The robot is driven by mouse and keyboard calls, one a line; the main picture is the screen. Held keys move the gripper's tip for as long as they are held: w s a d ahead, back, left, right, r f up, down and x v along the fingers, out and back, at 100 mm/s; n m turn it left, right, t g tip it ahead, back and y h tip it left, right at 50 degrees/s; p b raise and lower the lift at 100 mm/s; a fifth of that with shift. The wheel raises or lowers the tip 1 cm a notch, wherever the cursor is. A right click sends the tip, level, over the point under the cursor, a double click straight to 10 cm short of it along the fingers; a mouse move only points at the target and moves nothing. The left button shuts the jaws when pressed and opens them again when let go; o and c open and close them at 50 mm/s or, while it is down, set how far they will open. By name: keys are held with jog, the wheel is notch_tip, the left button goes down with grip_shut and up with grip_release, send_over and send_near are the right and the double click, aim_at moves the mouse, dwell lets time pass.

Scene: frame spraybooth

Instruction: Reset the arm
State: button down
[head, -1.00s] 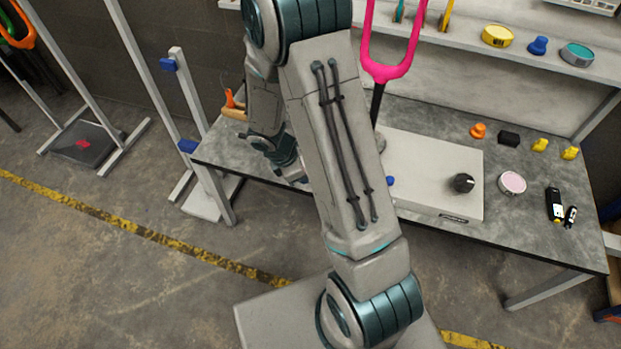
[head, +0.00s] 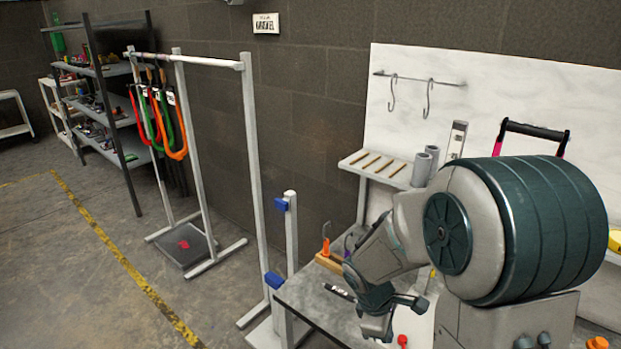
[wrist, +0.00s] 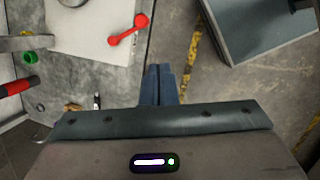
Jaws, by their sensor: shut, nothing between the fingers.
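My arm (head: 525,230) is bent in front of the workbench at the right of the head view. Its wrist end hangs over the bench's near left part. My gripper (wrist: 160,72) shows in the wrist view with its two dark blue fingers together and nothing between them. In the head view the fingertips cannot be made out clearly. The fingers point down past the edge of the grey bench top (wrist: 115,78), with floor beyond.
In the wrist view a white box (wrist: 85,38) with a red handle (wrist: 128,30) lies close to the fingers. A rack (head: 250,150) with coloured frames, a blue-clamped post (head: 291,235) and a shelf unit (head: 110,120) stand left.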

jog(key=s+a+r+m+t+y, duration=0.1)
jog(key=s+r+m+t+y, duration=0.1)
jog(key=s+r+m, duration=1)
notch_tip(320, 180, up, 3)
jog(key=shift+a+f+m+t+y+p, duration=0.2)
jog(key=shift+a+m+t+y+p, duration=0.15)
jog(key=shift+m+y, duration=0.35)
dwell(0.9)
